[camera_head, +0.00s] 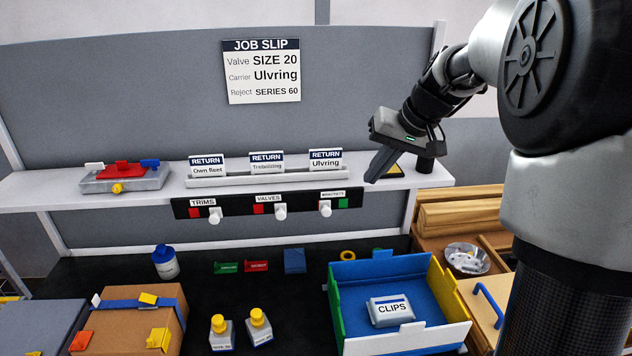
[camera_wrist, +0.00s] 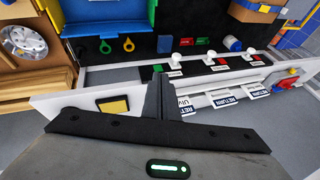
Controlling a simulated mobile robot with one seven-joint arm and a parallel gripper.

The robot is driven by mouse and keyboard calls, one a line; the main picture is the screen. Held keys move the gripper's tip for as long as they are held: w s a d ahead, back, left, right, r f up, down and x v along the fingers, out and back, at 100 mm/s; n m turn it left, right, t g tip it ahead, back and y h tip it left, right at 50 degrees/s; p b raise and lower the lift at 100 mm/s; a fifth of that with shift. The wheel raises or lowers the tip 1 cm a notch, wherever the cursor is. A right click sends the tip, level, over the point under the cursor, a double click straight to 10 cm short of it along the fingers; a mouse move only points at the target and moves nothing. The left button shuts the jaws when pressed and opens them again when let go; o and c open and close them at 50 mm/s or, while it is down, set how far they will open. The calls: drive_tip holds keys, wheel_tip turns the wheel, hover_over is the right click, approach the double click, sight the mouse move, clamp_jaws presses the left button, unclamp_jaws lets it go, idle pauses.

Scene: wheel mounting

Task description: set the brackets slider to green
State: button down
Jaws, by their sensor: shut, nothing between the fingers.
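The brackets slider is the rightmost of three sliders on the black panel (camera_head: 262,207) under the shelf. Its white knob (camera_head: 325,208) is at the left end of its track, with the green patch (camera_head: 343,203) bare to its right; any red patch there is hidden. In the wrist view the brackets knob (camera_wrist: 178,59) is the leftmost one, beside its green patch (camera_wrist: 157,68). My gripper (camera_head: 372,178) is shut and empty, above the shelf's right part, up and right of the knob and apart from it. Its fingers (camera_wrist: 160,82) also show in the wrist view.
The trims knob (camera_head: 215,215) and valves knob (camera_head: 280,211) sit right of their red patches. A rack of RETURN cards (camera_head: 266,163) stands on the shelf above the panel. A blue open box (camera_head: 400,275) with a CLIPS pack lies below.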

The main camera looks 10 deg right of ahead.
drive_tip(key=f, duration=0.1)
approach(326, 209)
drive_tip(key=w+d+f, duration=0.2)
drive_tip(key=d+f, duration=0.2)
drive_tip(key=a, duration=0.1)
drive_tip(key=a+f, duration=0.1)
drive_tip(key=a+f+p, duration=0.1)
drive_tip(key=shift+w+a+f, duration=0.15)
drive_tip(key=shift+w+a, duration=0.15)
drive_tip(key=shift+a, duration=0.05)
